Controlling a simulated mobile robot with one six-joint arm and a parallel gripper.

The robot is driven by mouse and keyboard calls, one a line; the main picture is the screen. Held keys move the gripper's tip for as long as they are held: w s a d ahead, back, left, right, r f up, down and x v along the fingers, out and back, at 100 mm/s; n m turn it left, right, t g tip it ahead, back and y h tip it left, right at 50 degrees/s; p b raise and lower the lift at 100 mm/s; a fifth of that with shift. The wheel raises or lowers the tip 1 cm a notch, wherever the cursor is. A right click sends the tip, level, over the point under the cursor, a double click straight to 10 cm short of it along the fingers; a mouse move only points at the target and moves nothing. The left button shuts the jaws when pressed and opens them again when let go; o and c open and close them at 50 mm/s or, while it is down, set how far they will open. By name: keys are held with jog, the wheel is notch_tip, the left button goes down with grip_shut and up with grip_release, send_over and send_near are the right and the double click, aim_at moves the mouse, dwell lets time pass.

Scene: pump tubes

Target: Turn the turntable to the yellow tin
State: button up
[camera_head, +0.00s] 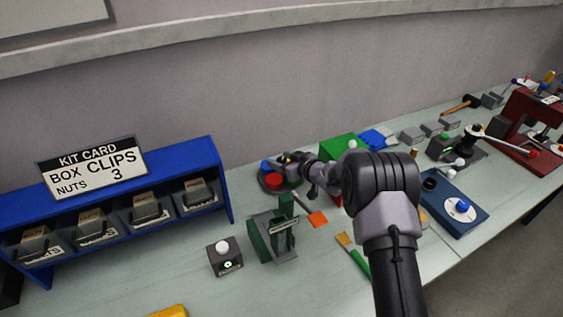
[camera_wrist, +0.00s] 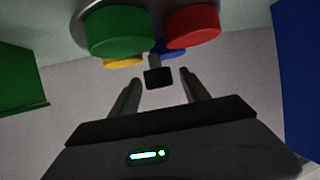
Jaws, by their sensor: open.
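The turntable (camera_head: 291,187) stands on the bench near the wall, partly hidden by my gripper and arm. A red tin (camera_head: 276,182) and a blue tin (camera_head: 267,167) show on it in the head view. The wrist view shows the green tin (camera_wrist: 118,32) and red tin (camera_wrist: 193,27) large, with the yellow tin (camera_wrist: 123,62) partly hidden behind the green one and the blue tin (camera_wrist: 174,47) behind the red one. My gripper (camera_wrist: 160,76) is open at the turntable. A small dark block (camera_wrist: 158,78) shows between its fingers; contact cannot be told.
A blue rack (camera_head: 217,165) with several bins stands left. A green stand (camera_head: 272,238) and a grey button box (camera_head: 225,258) are in front of the turntable. A green box (camera_head: 340,147) is close on its right. A blue device (camera_head: 455,203) lies farther right.

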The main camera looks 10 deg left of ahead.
grip_shut()
dwell(1.4)
